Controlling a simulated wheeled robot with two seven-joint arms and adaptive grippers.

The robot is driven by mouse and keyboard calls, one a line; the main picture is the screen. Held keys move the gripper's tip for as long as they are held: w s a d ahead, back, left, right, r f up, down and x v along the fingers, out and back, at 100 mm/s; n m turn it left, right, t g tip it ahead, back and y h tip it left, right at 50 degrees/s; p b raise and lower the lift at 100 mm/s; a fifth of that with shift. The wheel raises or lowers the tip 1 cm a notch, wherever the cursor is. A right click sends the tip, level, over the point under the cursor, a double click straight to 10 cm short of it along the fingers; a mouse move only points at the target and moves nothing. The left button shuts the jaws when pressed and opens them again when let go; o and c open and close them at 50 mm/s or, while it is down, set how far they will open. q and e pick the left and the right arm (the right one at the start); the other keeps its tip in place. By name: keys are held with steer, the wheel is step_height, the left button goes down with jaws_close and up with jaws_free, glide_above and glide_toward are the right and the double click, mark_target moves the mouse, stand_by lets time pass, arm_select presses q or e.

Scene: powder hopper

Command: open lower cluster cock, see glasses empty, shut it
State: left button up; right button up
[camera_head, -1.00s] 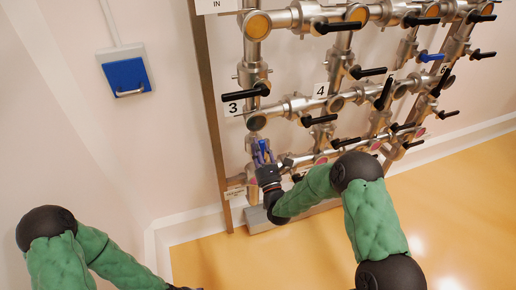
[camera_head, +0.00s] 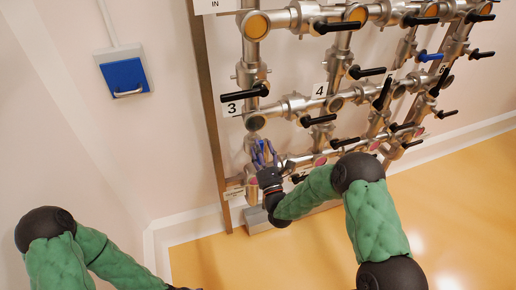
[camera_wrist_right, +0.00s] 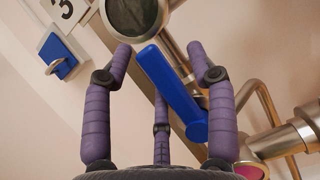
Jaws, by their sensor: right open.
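The cluster's blue cock handle (camera_head: 262,147) is at the lower left of the pipe rack, mostly hidden by my right fingers. In the right wrist view the blue handle (camera_wrist_right: 172,92) slants between the spread fingers, with gaps visible beside it. My right gripper (camera_head: 266,153) is open around it; its purple fingers (camera_wrist_right: 160,75) also show in the wrist view. Just above is a round sight glass (camera_head: 255,123), dark grey in the wrist view (camera_wrist_right: 135,16). Lower glasses look pink (camera_head: 320,160); upper ones are amber (camera_head: 257,25). My left arm shows at lower left, its gripper outside the picture.
Several black-handled cocks (camera_head: 246,92) cover the rack, and another blue handle (camera_head: 431,57) is at upper right. Number plates mark columns. A blue wall box (camera_head: 125,76) hangs at left. The yellow floor (camera_head: 420,220) is clear in front.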

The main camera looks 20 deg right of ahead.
steer(key=v, duration=1.1)
steer(key=shift+f, duration=0.2)
